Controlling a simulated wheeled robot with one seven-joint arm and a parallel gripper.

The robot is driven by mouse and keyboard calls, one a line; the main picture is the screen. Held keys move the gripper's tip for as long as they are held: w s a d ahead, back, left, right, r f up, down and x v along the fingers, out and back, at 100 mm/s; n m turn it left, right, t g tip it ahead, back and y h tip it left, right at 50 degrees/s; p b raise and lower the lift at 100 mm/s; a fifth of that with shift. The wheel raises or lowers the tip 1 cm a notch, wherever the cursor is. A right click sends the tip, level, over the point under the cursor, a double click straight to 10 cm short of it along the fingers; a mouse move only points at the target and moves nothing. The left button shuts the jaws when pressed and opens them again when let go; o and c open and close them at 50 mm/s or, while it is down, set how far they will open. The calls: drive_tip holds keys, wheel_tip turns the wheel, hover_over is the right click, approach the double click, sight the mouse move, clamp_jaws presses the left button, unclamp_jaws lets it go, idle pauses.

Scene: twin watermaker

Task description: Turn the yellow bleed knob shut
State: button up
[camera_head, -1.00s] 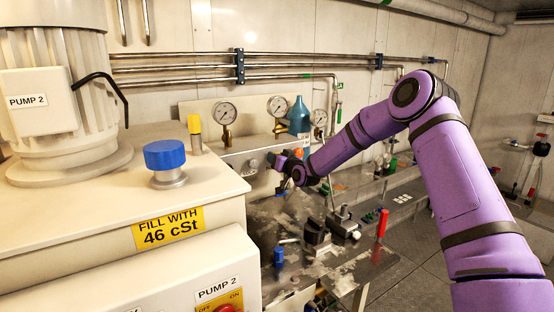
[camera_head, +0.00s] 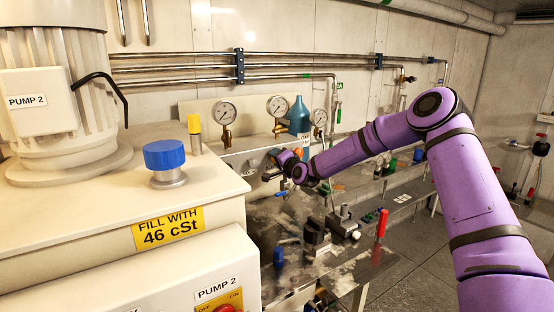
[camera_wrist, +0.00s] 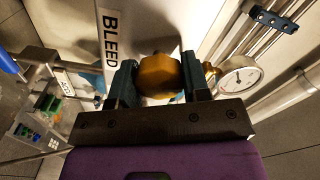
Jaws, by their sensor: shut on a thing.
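The yellow bleed knob (camera_wrist: 160,76) shows as an amber, faceted knob in the wrist view, beside a white label reading BLEED (camera_wrist: 110,38). My gripper (camera_wrist: 158,84) has one finger on each side of the knob and is shut on it. In the head view my gripper (camera_head: 274,166) is at the panel below the gauges. The knob is hidden there behind my gripper. The knob's turn angle cannot be read.
Pressure gauges (camera_head: 224,113) and a teal bottle (camera_head: 299,122) stand close above my gripper. One gauge (camera_wrist: 240,80) is near the right finger in the wrist view. A metal bench (camera_head: 350,262) with fittings and a red-handled part (camera_head: 382,223) lies below.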

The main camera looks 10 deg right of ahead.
drive_tip(key=shift+f+m, duration=0.1)
drive_tip(key=shift+m, duration=0.8)
drive_tip(key=o, duration=0.9)
drive_tip(key=shift+o, duration=0.2)
drive_tip(key=v, duration=1)
drive_tip(key=shift+s+d, duration=0.15)
drive_tip(key=shift+s, duration=0.25)
